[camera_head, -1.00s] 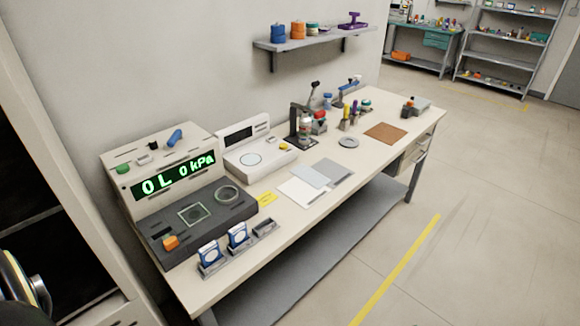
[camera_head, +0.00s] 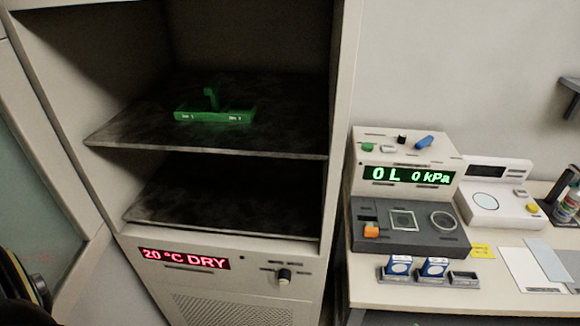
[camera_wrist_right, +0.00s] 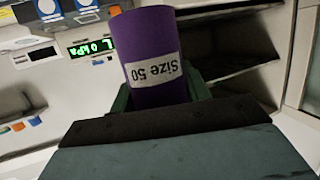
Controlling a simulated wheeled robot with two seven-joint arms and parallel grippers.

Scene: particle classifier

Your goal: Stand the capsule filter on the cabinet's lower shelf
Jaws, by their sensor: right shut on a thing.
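The capsule filter (camera_wrist_right: 153,45), a purple cylinder with a white label reading "Size 50", shows in the right wrist view. My right gripper (camera_wrist_right: 163,95) is shut on it; the label reads upside down in this view. The cabinet (camera_head: 341,120) stands open on the left of the head view. Its lower shelf (camera_head: 225,205) is a dark, bare plate, with its back in shadow. The right gripper and the filter are not in the head view. My left gripper is not in view.
The upper shelf (camera_head: 130,135) holds a green holder (camera_head: 214,115). The cabinet's front panel (camera_head: 185,260) reads 20 °C DRY. The open glass door (camera_head: 35,190) is at the left. A bench (camera_head: 500,300) with instruments stands close on the right.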

